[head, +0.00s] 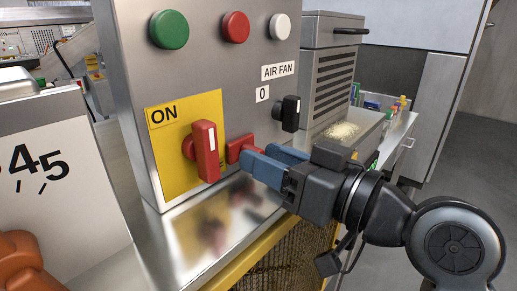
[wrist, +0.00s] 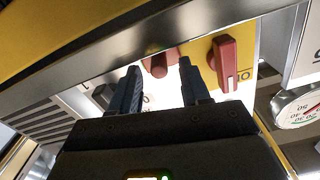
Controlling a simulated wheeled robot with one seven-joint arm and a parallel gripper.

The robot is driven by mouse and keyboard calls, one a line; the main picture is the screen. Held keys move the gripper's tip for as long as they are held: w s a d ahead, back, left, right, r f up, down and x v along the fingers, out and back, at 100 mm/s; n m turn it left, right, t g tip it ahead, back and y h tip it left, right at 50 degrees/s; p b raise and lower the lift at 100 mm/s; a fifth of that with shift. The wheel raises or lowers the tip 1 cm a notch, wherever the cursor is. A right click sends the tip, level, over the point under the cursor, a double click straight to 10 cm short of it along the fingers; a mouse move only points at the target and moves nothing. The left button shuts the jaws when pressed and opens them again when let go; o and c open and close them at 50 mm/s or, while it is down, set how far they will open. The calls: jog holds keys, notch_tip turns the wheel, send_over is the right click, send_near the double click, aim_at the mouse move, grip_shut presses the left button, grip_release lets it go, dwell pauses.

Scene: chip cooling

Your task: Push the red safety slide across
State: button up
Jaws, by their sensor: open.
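The red safety slide (head: 240,147) is a small red block on the grey panel, just right of the yellow ON plate (head: 168,118). In the wrist view the slide (wrist: 158,65) shows between my fingertips. My gripper (head: 268,160) is open, with blue-grey fingers pointing at the panel; its dark fingers also show in the wrist view (wrist: 158,74). The near finger overlaps the slide's right end in the head view, and I cannot tell whether they touch. A red rotary handle (head: 207,150) stands upright on the yellow plate and also shows in the wrist view (wrist: 225,62).
A black AIR FAN knob (head: 289,113) sits right of the slide, close above my fingers. Green (head: 169,29), red (head: 235,26) and white (head: 281,26) buttons are higher up. A steel ledge (head: 190,238) runs below the panel. A dial (wrist: 300,107) shows at right in the wrist view.

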jog(key=shift+x, duration=0.85)
jog(key=shift+c, duration=0.2)
grip_shut()
